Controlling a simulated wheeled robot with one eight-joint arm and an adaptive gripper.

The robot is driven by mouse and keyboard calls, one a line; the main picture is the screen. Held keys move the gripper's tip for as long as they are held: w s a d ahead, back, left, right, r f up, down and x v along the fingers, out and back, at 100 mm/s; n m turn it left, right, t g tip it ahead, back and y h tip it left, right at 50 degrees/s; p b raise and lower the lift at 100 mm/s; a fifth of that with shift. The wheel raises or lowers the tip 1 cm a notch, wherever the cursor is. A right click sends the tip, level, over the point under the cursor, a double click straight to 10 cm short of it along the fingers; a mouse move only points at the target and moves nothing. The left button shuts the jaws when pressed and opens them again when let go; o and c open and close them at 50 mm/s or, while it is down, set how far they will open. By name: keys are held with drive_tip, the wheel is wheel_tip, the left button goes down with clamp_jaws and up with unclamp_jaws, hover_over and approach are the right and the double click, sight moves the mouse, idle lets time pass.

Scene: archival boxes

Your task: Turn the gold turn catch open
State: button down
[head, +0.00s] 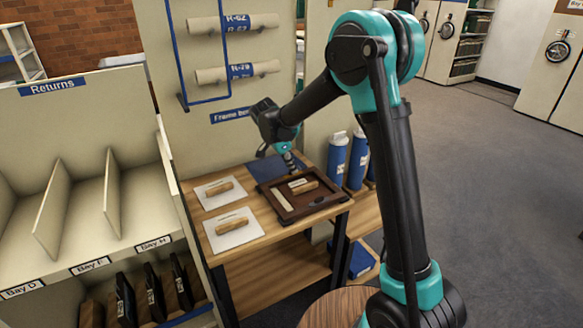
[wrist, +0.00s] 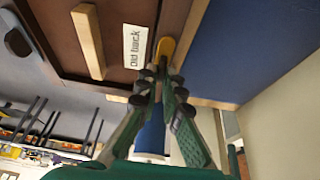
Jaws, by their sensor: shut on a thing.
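The gold turn catch (wrist: 165,47) shows in the wrist view at the edge of a brown frame, beside a white "Old back" label (wrist: 135,46). My gripper (wrist: 160,74) is shut on the catch, and its fingertips hide the catch's near end. The brown frame (head: 328,203) lies on the wooden bench in the head view. My gripper (head: 290,162) is down at its far edge there. The catch is too small or hidden to make out in the head view.
A wooden handle (wrist: 88,40) stands on the frame's back panel. A blue mat (wrist: 250,52) lies beside the frame. Two white boards (head: 232,240) with wooden handles lie left of it on the bench (head: 267,248). Blue cylinders (head: 337,155) stand at right.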

drive_tip(key=c, duration=1.7)
unclamp_jaws()
drive_tip(key=v, duration=1.2)
drive_tip(key=shift+a, duration=0.1)
drive_tip(key=s+d+f+n, duration=0.2)
drive_tip(key=s+d, duration=0.1)
drive_tip(key=d, duration=0.8)
drive_tip(key=s+d+f+n+y, duration=0.1)
drive_tip(key=s+d+f+n, duration=0.2)
drive_tip(key=s+d, duration=0.3)
drive_tip(key=s+d+f+n+t+y, duration=0.1)
drive_tip(key=s+d+f+n, duration=0.2)
drive_tip(key=s+d+f, duration=0.2)
drive_tip(key=s+d+f+n+y, duration=0.1)
drive_tip(key=s+d+f+n, duration=0.2)
drive_tip(key=s+d, duration=0.5)
drive_tip(key=shift+s+d+f+t+y, duration=0.2)
drive_tip(key=shift+s+f, duration=0.2)
drive_tip(key=shift+s, duration=0.4)
drive_tip(key=shift+s+d+f+t+y, duration=0.1)
drive_tip(key=shift+s+d+f+t, duration=0.1)
drive_tip(key=shift+s+f, duration=0.4)
